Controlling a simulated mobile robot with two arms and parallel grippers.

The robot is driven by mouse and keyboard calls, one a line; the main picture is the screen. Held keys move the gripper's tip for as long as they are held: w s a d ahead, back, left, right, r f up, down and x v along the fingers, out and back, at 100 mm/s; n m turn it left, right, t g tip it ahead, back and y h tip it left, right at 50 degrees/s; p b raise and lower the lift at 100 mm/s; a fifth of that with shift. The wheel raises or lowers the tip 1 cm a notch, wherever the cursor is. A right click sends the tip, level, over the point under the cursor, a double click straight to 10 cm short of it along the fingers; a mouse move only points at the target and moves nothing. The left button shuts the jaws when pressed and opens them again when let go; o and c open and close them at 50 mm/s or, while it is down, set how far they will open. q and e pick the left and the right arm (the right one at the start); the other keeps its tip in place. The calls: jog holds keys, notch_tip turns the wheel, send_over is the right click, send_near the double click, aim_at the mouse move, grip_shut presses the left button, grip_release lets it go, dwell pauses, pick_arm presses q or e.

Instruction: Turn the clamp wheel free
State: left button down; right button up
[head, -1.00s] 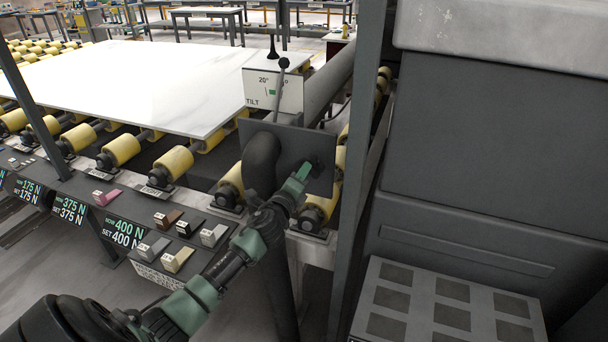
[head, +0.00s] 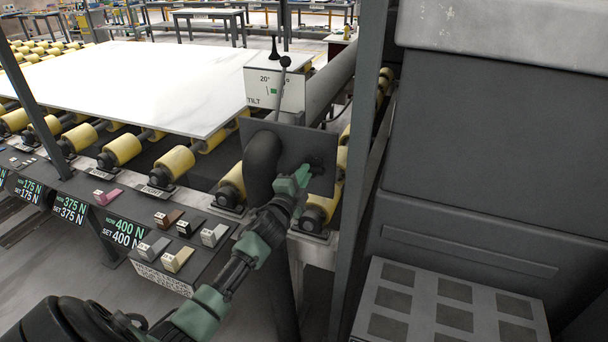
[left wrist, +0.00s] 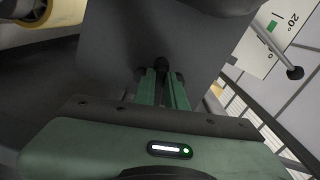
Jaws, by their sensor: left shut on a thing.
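My left gripper (head: 304,171) is at the front of a dark square plate (head: 296,146). In the left wrist view its green fingers (left wrist: 162,76) are close together, shut on a small dark part of the clamp wheel (left wrist: 162,65) in front of the plate. The wheel is dark against dark, and most of it is hidden by the fingers. In the head view the wheel (head: 316,160) shows only as a dark shape by the fingertips. My right gripper is not in view.
A tilt lever (head: 281,88) stands before a white TILT sign (head: 290,92). A white stone slab (head: 130,82) lies on yellow rollers (head: 172,163). A dark post (head: 355,180) stands close right of the plate.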

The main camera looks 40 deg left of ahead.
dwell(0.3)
pick_arm(q)
jog(key=shift+f, duration=0.1)
jog(key=c, duration=1.5)
grip_release()
jog(key=shift+o, duration=0.2)
jog(key=shift+s, duration=0.1)
jog(key=b+v, duration=0.1)
jog(key=v, duration=0.6)
jog(key=shift+s, duration=0.35)
